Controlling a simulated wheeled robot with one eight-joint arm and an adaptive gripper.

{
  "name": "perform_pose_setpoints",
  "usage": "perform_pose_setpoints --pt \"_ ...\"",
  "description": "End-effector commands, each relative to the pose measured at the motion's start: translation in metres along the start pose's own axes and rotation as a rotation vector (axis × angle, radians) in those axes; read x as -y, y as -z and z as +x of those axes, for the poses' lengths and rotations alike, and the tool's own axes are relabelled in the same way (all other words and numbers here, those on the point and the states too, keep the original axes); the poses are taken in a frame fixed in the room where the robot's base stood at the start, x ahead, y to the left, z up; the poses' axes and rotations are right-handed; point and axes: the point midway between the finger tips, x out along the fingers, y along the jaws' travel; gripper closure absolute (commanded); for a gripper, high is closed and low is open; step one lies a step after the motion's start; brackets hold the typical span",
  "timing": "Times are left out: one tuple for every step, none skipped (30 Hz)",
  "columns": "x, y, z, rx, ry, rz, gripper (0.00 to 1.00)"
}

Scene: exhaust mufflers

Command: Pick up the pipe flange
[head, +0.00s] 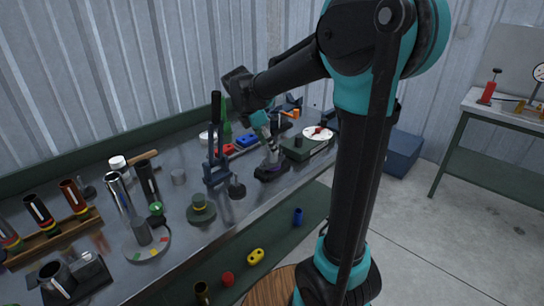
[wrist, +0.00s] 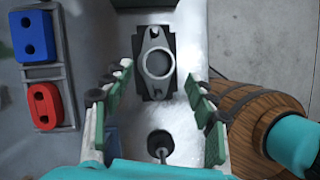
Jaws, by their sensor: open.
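The pipe flange (wrist: 142,60) is a grey oval plate with two small end holes and a large central ring. It rests on a dark block (wrist: 139,88) in the upper middle of the wrist view. My gripper (wrist: 156,112) is open and empty, its green-padded fingers spread left and right below the flange in that picture. In the head view my gripper (head: 272,148) points down over the bench, just above a dark base (head: 270,172). The flange itself is hard to make out there.
A blue part (wrist: 33,36) and a red part (wrist: 43,105) sit in a rack left of the flange. A dark round piece with a stem (wrist: 160,145) lies between my fingers' bases in the picture. A wooden barrel (wrist: 245,104) stands to the right. A blue lever press (head: 215,150) stands near my gripper.

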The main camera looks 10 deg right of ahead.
Motion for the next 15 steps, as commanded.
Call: perform_pose_setpoints --pt "-0.001 -0.001 0.005 0.000 0.000 0.002 0.43" --pt "-0.001 -0.001 0.008 0.000 0.000 0.002 0.43" --pt "-0.002 -0.001 0.013 0.000 0.000 0.002 0.43" --pt "-0.002 -0.001 0.017 0.000 0.000 0.002 0.43" --pt "-0.003 -0.002 0.021 0.000 0.000 0.002 0.43" --pt "-0.004 -0.002 0.028 0.000 0.000 0.001 0.43" --pt "-0.004 -0.003 0.032 0.000 0.000 0.002 0.43" --pt "-0.004 -0.003 0.036 0.000 0.000 0.002 0.43" --pt "-0.004 -0.003 0.042 0.000 -0.001 0.002 0.43" --pt "-0.004 -0.003 0.045 0.000 -0.001 0.002 0.43" --pt "-0.004 -0.003 0.048 0.000 -0.001 0.002 0.43" --pt "-0.004 -0.003 0.051 0.000 -0.001 0.002 0.43" --pt "-0.004 -0.003 0.052 0.000 -0.001 0.001 0.43" --pt "-0.004 -0.003 0.054 0.000 -0.001 0.001 0.43" --pt "-0.004 -0.003 0.054 0.000 -0.001 0.001 0.43"
